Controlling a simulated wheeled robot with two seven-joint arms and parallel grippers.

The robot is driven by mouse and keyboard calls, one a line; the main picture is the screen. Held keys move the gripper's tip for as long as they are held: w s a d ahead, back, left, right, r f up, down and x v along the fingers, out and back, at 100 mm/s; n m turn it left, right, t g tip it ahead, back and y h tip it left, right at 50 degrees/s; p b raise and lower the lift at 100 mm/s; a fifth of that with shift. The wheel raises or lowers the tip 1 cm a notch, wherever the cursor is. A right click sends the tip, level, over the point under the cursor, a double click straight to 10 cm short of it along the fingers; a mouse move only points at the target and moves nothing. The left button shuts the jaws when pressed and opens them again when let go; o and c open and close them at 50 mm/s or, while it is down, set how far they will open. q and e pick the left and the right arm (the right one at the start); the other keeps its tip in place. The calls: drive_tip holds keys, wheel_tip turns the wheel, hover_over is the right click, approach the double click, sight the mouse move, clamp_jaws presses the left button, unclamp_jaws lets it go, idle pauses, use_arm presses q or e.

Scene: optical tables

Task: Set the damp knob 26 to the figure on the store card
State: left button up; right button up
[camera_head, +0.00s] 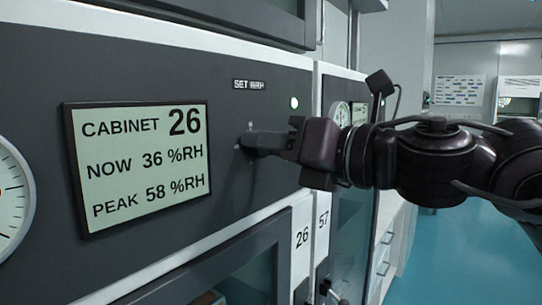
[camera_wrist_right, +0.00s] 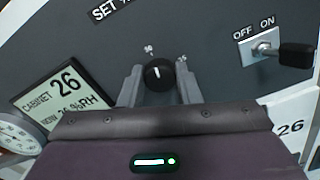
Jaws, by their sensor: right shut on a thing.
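The damp knob 26 (camera_wrist_right: 158,75) is a round black knob with a white pointer line, on the dark cabinet panel. My right gripper (camera_wrist_right: 159,80) is shut on the knob, one finger on each side. In the head view my right gripper (camera_head: 250,140) reaches in from the right and its fingers hide the knob. The cabinet 26 display (camera_head: 138,160) reads NOW 36 %RH and PEAK 58 %RH. I cannot make out the store card. My left gripper is not in view.
An OFF/ON switch (camera_wrist_right: 266,47) with a dark handle sits right of the knob in the wrist view. A SET label (camera_head: 249,84) and a lit lamp (camera_head: 294,103) are above my gripper. A round dial (camera_head: 12,200) is at far left. Blue floor (camera_head: 455,250) is clear at right.

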drive_tip(key=shift+f+n+b, duration=0.1)
drive_tip(key=shift+n+b, duration=0.3)
drive_tip(key=shift+n, duration=0.6)
drive_tip(key=o, duration=1)
drive_tip(key=shift+c, duration=0.2)
drive_tip(key=b+v, duration=0.2)
drive_tip(key=v, duration=0.5)
drive_tip(key=shift+s+d, duration=0.25)
drive_tip(key=shift+d, duration=0.05)
